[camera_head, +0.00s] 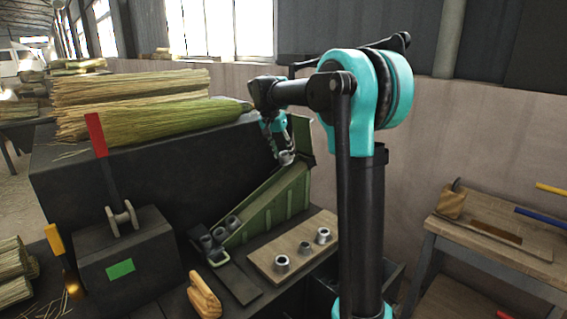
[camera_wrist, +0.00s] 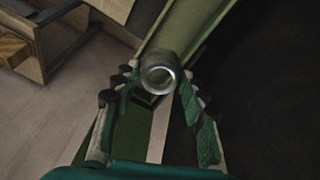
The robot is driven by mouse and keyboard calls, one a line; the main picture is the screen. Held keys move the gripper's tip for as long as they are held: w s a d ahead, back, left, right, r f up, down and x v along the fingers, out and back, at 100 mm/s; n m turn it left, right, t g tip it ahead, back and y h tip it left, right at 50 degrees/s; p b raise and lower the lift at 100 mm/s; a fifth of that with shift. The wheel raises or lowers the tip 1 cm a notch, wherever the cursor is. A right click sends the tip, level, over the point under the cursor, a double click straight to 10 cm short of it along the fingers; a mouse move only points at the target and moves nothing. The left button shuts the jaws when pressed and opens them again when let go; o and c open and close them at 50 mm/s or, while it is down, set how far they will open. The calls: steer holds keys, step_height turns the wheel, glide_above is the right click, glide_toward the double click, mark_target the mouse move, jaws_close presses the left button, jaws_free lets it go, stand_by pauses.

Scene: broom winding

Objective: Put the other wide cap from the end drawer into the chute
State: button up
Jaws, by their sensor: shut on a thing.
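A round grey metal cap (camera_head: 286,158) is held in my gripper (camera_head: 278,143). In the wrist view the cap (camera_wrist: 160,75) shows its open ring between the two fingers of my gripper (camera_wrist: 158,80), which is shut on it. The green chute (camera_head: 268,204) slopes down to the left. My gripper and the cap appear over its upper end in the head view. In the wrist view the chute (camera_wrist: 185,25) runs behind the cap; the gap between them is hard to judge. Several grey caps (camera_head: 218,236) sit at the chute's lower end.
A wooden board (camera_head: 262,256) beside the chute bears grey metal fittings. A dark box with a red-handled lever (camera_head: 98,135) and a green label stands left. Broom straw (camera_head: 130,100) lies on the dark bench behind. A wooden side table (camera_head: 500,240) stands at right.

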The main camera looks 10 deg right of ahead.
glide_above(282, 184)
steer(key=shift+a+f, duration=0.1)
steer(key=shift+f, duration=3.45)
steer(key=o, duration=0.9)
steer(key=shift+r, duration=4)
